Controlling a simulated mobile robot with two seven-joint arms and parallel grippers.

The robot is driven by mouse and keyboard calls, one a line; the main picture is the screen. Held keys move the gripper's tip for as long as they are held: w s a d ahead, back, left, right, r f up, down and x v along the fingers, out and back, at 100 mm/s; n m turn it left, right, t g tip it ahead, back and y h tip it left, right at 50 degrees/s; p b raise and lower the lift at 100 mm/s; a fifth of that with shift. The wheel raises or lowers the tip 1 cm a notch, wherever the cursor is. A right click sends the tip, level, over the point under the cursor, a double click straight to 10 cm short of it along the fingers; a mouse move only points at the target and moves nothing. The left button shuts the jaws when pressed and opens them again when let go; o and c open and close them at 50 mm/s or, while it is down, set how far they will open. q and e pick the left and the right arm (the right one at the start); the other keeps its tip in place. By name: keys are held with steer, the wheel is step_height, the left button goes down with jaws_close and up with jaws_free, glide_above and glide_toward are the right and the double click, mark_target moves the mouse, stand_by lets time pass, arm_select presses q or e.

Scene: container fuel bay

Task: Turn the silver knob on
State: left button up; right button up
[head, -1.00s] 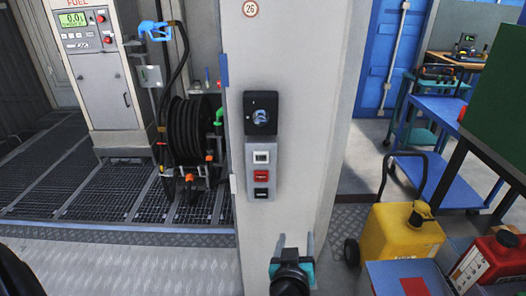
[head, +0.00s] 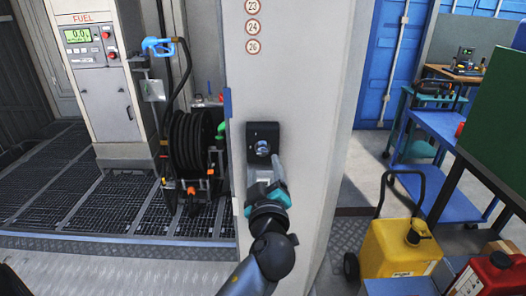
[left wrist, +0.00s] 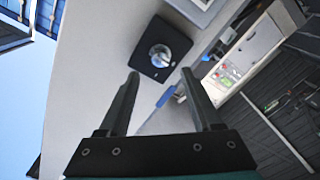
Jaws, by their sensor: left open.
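The silver knob (head: 262,148) sits on a black square plate (head: 254,131) on the grey pillar. In the left wrist view the knob (left wrist: 160,55) and its black plate (left wrist: 148,67) lie beyond the fingertips, a little above the gap between them. My left gripper (head: 266,172) is just below the knob in the head view, apart from it as far as I can tell. It also shows in the left wrist view (left wrist: 160,75), with its two dark fingers spread and nothing between them. My right gripper is not in view.
The grey pillar (head: 300,90) carries number stickers above the plate. A hose reel (head: 190,140) and a fuel pump (head: 103,90) stand left. A yellow can (head: 398,248), red can (head: 495,275) and blue cart (head: 435,190) stand right.

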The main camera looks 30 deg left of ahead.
mark_target(262, 153)
arm_select(q)
steer(key=shift+p+x, duration=0.45)
steer(key=shift+x, duration=2.7)
steer(key=shift+c, duration=0.2)
jaws_close()
